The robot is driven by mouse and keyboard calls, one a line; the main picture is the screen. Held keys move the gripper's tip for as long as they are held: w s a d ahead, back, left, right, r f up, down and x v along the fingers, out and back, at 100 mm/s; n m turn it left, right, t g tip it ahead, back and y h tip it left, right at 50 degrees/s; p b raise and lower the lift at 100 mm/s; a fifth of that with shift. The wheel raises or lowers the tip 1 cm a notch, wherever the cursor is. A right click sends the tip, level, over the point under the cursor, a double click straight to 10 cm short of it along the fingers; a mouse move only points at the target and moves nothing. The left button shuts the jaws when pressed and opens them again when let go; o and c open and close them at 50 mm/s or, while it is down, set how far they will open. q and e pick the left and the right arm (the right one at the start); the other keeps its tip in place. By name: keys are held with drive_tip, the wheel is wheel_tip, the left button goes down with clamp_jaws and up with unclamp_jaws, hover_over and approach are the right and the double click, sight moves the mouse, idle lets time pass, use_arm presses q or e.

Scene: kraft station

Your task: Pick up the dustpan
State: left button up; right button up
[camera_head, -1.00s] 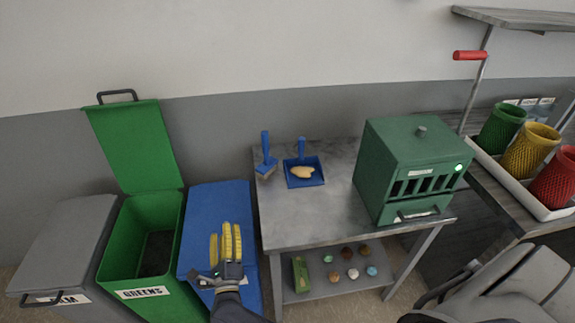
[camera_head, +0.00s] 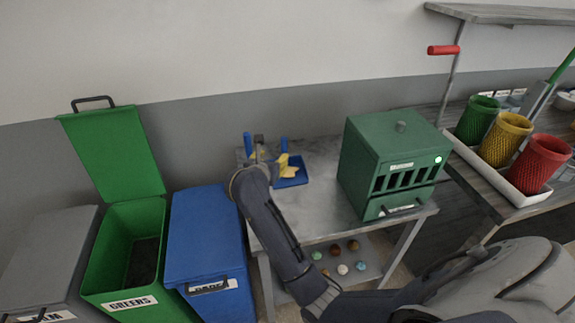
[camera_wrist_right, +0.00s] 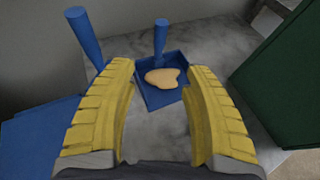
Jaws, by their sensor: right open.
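The blue dustpan (camera_head: 297,180) lies on the grey metal table with its handle toward the wall. In the right wrist view the dustpan (camera_wrist_right: 152,99) shows ahead, its handle upright in the picture, with a pale tan lump (camera_wrist_right: 162,78) in the pan. My right gripper (camera_head: 280,165) has yellow ribbed fingers and is over the table by the dustpan. In its wrist view the gripper (camera_wrist_right: 162,75) is open, its fingers spread either side of the pan, nothing held. My left gripper is out of view.
A blue brush (camera_wrist_right: 84,32) stands left of the dustpan. A green slotted box (camera_head: 395,165) is on the table's right. A blue bin (camera_head: 205,225) and an open green bin (camera_head: 135,255) stand left. Several small round items are on the lower shelf.

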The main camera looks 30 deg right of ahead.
sight(284, 147)
drive_tip(key=x, duration=1.6)
drive_tip(key=shift+w+d, duration=0.2)
drive_tip(key=shift+d, duration=0.05)
drive_tip(key=shift+c, duration=0.4)
clamp_jaws()
